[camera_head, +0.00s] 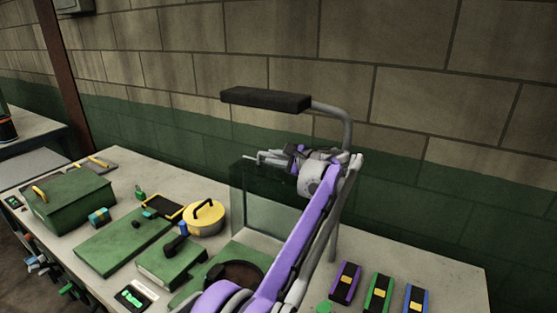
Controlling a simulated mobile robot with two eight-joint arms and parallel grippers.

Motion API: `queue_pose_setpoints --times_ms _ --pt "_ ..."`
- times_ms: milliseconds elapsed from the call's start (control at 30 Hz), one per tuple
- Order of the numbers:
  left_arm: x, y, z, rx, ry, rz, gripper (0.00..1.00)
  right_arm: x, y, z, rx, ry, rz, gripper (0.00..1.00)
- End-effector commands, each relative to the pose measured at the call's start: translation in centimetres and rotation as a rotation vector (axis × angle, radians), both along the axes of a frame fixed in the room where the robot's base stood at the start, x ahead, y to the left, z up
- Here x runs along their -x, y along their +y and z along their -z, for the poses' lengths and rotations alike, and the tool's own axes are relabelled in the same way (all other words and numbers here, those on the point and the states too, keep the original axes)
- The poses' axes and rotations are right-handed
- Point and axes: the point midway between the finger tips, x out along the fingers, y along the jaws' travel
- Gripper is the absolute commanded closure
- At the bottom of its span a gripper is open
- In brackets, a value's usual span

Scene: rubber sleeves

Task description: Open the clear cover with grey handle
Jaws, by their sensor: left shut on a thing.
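The clear cover (252,205) is a see-through panel, tilted up at the middle of the bench, left of my purple arm. My left gripper (274,159) is at the cover's upper edge, in front of the wall. It is shut on a small light grey piece there, which looks like the cover's grey handle; the jaws and wrist hide most of it. Beneath the cover is a green base with a dark round opening (236,275), partly hidden by my arm. My right gripper is not in view.
A lamp with a black head (266,98) on a grey bent post stands close above my gripper.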

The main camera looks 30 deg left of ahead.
Motion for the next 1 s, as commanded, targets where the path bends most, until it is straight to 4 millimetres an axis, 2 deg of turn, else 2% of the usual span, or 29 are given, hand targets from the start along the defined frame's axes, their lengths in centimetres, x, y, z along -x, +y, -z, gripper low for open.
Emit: queue_pose_setpoints --times_ms 100,233,667,700,800,833,1000 --pt "1.9 0.1 -0.1 -0.001 -0.049 0.0 1.0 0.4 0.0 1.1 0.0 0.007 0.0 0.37" --pt "3.2 0.1 -0.4 0.002 -0.092 0.0 1.0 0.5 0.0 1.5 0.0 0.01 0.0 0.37" --pt "3.8 0.1 -0.7 0.004 -0.115 0.001 1.0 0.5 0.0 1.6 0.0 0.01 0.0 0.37" --pt "3.8 0.1 -0.7 0.004 -0.115 0.001 0.76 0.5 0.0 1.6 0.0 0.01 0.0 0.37" --pt "3.8 0.1 -0.7 0.004 -0.115 0.001 0.57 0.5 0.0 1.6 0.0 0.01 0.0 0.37" --pt "3.8 0.1 -0.7 0.004 -0.114 0.001 0.53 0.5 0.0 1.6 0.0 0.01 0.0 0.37" --pt "3.8 0.1 -0.7 0.003 -0.114 0.0 0.53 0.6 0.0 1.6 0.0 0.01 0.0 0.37"
